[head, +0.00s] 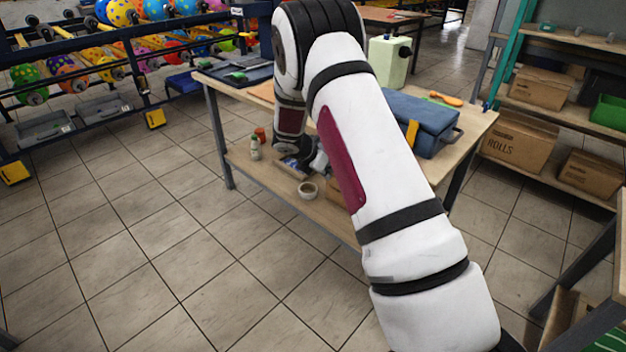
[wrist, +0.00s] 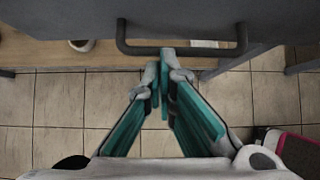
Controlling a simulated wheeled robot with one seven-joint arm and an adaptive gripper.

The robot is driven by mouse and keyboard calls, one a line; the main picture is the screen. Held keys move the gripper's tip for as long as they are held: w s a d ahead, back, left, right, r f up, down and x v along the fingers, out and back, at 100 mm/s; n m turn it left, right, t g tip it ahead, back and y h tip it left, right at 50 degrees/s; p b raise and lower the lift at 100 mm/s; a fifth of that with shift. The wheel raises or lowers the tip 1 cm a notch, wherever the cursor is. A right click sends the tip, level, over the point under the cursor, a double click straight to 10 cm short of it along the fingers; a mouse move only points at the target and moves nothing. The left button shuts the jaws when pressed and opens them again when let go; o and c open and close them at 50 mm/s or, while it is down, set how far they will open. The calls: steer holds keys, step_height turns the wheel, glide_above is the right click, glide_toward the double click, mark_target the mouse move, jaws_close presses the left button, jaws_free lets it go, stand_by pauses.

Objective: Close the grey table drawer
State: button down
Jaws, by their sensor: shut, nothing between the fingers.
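The grey drawer (wrist: 75,18) fills the top of the wrist view, with a dark bar handle (wrist: 232,48) across its front. My gripper (wrist: 165,62) is shut and empty, its teal-lined fingers together. Its fingertips overlap the middle of the handle in the picture; I cannot tell whether they touch it. In the head view my arm reaches over the wooden table (head: 478,118) and hides the drawer. How far the drawer stands open does not show.
A blue bag (head: 418,122) and a pale green device (head: 389,62) stand on the table. A bowl (head: 307,190) and small bottles (head: 255,148) are on the lower shelf. Tiled floor on the left is clear. Shelving with cardboard boxes (head: 517,140) stands at the right.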

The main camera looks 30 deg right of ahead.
steer(key=shift+w+d, duration=0.2)
steer(key=shift+d, duration=0.4)
steer(key=shift+w+d, duration=0.2)
steer(key=shift+d, duration=0.4)
steer(key=a+p+v, duration=0.1)
steer(key=v, duration=0.5)
steer(key=f+p+v, duration=0.1)
steer(key=v, duration=0.6)
steer(key=shift+s+a, duration=0.35)
steer(key=shift+a, duration=0.1)
